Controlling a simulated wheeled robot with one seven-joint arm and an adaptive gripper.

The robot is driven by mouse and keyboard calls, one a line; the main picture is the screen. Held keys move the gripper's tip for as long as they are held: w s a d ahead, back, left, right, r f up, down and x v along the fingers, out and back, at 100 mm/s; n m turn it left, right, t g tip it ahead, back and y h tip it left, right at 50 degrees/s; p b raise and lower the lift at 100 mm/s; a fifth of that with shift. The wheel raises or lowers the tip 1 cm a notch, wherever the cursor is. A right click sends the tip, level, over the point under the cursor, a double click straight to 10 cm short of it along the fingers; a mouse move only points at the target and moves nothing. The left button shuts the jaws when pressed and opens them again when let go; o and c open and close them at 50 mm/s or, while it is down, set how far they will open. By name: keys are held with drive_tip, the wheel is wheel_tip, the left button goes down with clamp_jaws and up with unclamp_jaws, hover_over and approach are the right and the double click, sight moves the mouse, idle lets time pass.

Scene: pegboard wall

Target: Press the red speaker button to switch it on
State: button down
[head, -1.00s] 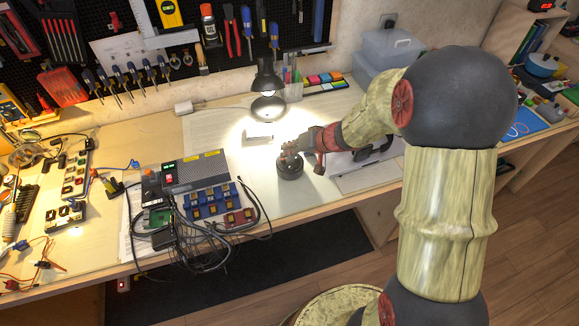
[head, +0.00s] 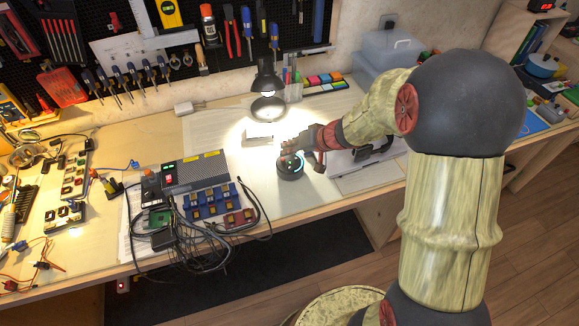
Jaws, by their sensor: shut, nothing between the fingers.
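A small black round speaker (head: 290,169) stands on the lit part of the workbench, in the middle of the head view. The red button cannot be made out; my gripper hides part of the speaker's top. My gripper (head: 287,149) is shut and empty. It is just above the back left of the speaker and looks slightly apart from it, though the exact gap is hard to judge.
A desk lamp (head: 267,90) stands behind my gripper. Left of the speaker are a grey box (head: 194,170) and blue modules (head: 210,201) with many loose cables. Pale paper and bare tabletop lie in front of the speaker.

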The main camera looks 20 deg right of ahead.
sight(287, 158)
wheel_tip(287, 158, up, 6)
drive_tip(key=shift+p, duration=1.15)
drive_tip(key=s+a+r+m+g+h+p, duration=0.1)
drive_tip(key=s+g, duration=0.1)
drive_tip(key=s, duration=0.7)
drive_tip(key=s+a+r+m+g, duration=0.1)
drive_tip(key=s+a+r+g, duration=0.15)
drive_tip(key=s, duration=0.65)
drive_tip(key=s+d+r+n+t+h+p, duration=0.1)
drive_tip(key=s+r+n+t+h+p, duration=0.1)
drive_tip(key=s+r, duration=1)
wheel_tip(287, 158, up, 3)
drive_tip(key=shift+s+d+f+n+t+h+p, duration=0.15)
drive_tip(key=shift+d+n+t+h+p, duration=0.25)
drive_tip(key=shift+n+h, duration=0.65)
